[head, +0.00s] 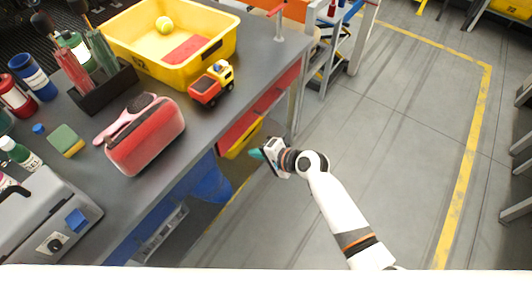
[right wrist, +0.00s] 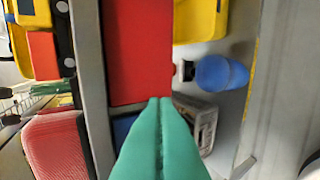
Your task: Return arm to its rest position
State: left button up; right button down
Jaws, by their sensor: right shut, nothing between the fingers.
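My right arm reaches in from the bottom right of the head view. Its gripper (head: 257,154) hangs in free space beside the long edge of the grey table (head: 225,110), to the right of it. In the right wrist view the two green fingers (right wrist: 160,102) lie pressed together with nothing between them. The gripper is shut and empty, apart from the table and its objects. My left gripper does not show in either view.
On the table stand a yellow bin (head: 185,67) with a ball, a toy truck (head: 211,84), a red case (head: 146,136) and a grey machine (head: 40,215). The floor (head: 400,130) right of my arm is clear.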

jog(key=s+d+f+n+g+h, duration=0.1)
jog(key=s+d+f+h, duration=0.1)
jog(key=s+d+f, duration=0.45)
jog(key=s+d+f+n+h, duration=0.1)
jog(key=s+d+f+h, duration=0.2)
jog(key=f, duration=0.7)
jog(key=s+d+f+g+h, duration=0.1)
jog(key=s+d+f, duration=0.45)
jog(key=f, duration=0.25)
jog(key=s+d+f+n+g+h, duration=0.1)
jog(key=s+d+f, duration=0.3)
jog(key=s, duration=0.5)
jog(key=s+d+f+n+g+h, duration=0.1)
jog(key=s+d+f+n, duration=0.2)
jog(key=s, duration=0.7)
jog(key=s+d+f+n+g+h, duration=0.1)
jog(key=s+d+f, duration=0.4)
jog(key=s, duration=0.5)
jog(key=shift+f+n+g+h, duration=0.4)
jog(key=shift+f+n+h, duration=0.1)
jog(key=shift+n, duration=0.6)
jog(key=shift+s, duration=0.1)
